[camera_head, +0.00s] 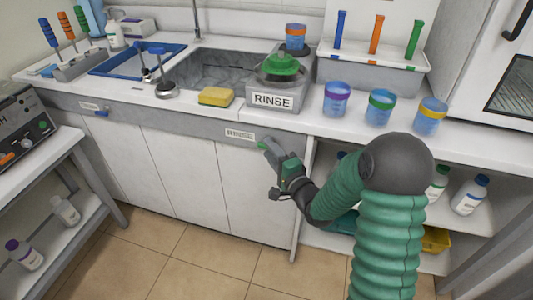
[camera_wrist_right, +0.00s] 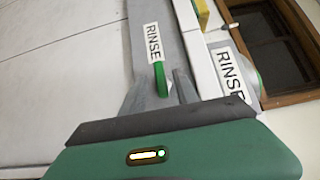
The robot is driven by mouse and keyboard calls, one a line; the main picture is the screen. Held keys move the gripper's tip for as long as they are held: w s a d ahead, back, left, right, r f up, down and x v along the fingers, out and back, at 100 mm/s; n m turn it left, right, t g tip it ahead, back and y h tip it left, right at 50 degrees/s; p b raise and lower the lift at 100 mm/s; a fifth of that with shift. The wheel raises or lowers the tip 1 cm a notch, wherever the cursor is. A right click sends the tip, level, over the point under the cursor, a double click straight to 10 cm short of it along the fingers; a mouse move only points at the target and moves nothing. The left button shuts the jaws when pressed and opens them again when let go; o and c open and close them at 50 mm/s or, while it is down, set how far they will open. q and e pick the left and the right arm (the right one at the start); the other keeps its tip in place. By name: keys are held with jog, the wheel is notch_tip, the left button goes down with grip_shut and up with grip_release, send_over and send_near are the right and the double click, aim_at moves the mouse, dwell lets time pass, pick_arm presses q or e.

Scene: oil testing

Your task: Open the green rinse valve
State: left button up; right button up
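The green rinse valve handle (camera_head: 262,146) sits on the grey counter front, right beside a small RINSE label (camera_head: 240,134). In the right wrist view the green handle (camera_wrist_right: 160,80) lies between the fingertips, below the RINSE label (camera_wrist_right: 152,43). My right gripper (camera_head: 270,148) reaches up to the valve from the right. In its wrist view the two grey fingers (camera_wrist_right: 165,78) stand apart on either side of the handle, with a narrow gap on the right of it. Whether the left finger touches it is unclear. My left gripper is not in view.
Above the valve stands a larger RINSE box (camera_head: 273,101) with a green-topped bowl. A sink (camera_head: 215,72), a yellow sponge (camera_head: 216,97) and several blue cups lie along the counter. Another labelled valve (camera_head: 101,113) with a blue handle is at the left. White cabinet doors lie below.

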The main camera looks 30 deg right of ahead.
jog(key=shift+w+d+f, duration=0.1)
jog(key=shift+w+d, duration=0.05)
jog(key=shift+w, duration=0.4)
jog(key=shift+w+d+f, duration=0.1)
jog(key=shift+w+d, duration=0.05)
jog(key=shift+w, duration=0.4)
jog(key=shift+w+a+r, duration=0.15)
jog(key=shift+w, duration=0.05)
grip_shut()
